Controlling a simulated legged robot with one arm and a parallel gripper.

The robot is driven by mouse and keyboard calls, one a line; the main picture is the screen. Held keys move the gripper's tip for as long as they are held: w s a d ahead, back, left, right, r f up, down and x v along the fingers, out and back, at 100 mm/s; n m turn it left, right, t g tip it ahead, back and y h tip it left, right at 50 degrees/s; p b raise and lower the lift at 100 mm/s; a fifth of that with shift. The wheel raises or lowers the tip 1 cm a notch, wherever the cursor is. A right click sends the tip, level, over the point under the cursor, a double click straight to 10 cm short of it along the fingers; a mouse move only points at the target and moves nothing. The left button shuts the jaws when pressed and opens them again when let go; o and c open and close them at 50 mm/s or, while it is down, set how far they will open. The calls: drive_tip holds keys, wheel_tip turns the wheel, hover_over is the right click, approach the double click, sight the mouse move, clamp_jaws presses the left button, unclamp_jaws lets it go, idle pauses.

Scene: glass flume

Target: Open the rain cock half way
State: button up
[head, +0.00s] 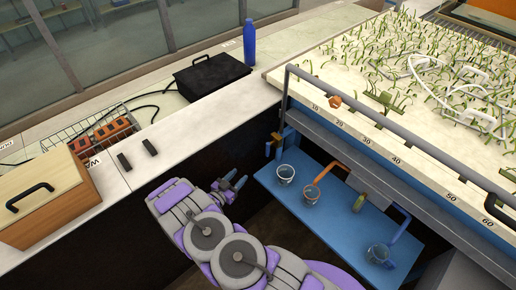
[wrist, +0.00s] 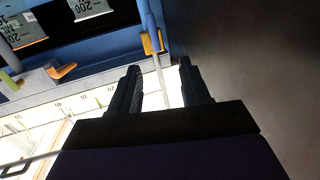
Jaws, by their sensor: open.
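No label in view names the rain cock. The likeliest match is a small valve with a yellow and blue handle (wrist: 152,42) on a thin pale pipe, just beyond my fingertips in the wrist view. In the head view, a blue fitting with a little yellow (head: 276,143) sits by the pipe at the flume's near left corner. My gripper (head: 236,182) is left of and below that fitting, apart from it. In the wrist view my gripper (wrist: 160,76) is open with nothing between its fingers. How far the handle is turned is unclear.
An orange spout (head: 335,166) and grey rail (head: 400,130) are nearby. A black case (head: 210,76), blue bottle (head: 249,42) and wire basket (head: 60,131) stand on the left bench.

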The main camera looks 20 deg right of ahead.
drive_tip(key=h, duration=0.1)
drive_tip(key=b, duration=0.2)
approach(269, 148)
drive_tip(key=f+x, duration=0.1)
drive_tip(key=x, duration=0.7)
drive_tip(key=shift+w+a+f, duration=0.2)
drive_tip(key=shift+w, duration=0.2)
drive_tip(key=shift+c, duration=0.2)
clamp_jaws()
